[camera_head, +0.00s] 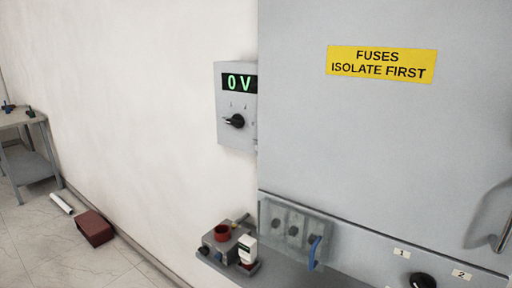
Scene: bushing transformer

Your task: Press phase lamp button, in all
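I cannot make out a phase lamp button for certain. A large grey cabinet (400,130) fills the right side and carries a yellow sign (381,64) reading "FUSES ISOLATE FIRST". Below its door are white labels marked 1 (401,253) and 2 (461,274). A round black knob or button (422,280) sits between and below them, cut by the bottom edge. A grey meter box (237,132) on the wall reads "0 V" and has a black rotary knob (235,121). My gripper is not in view.
A clear cover (292,227) with a blue handle (315,252) is at the cabinet's lower left. A table (30,166) and dark red box (94,228) stand at left.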

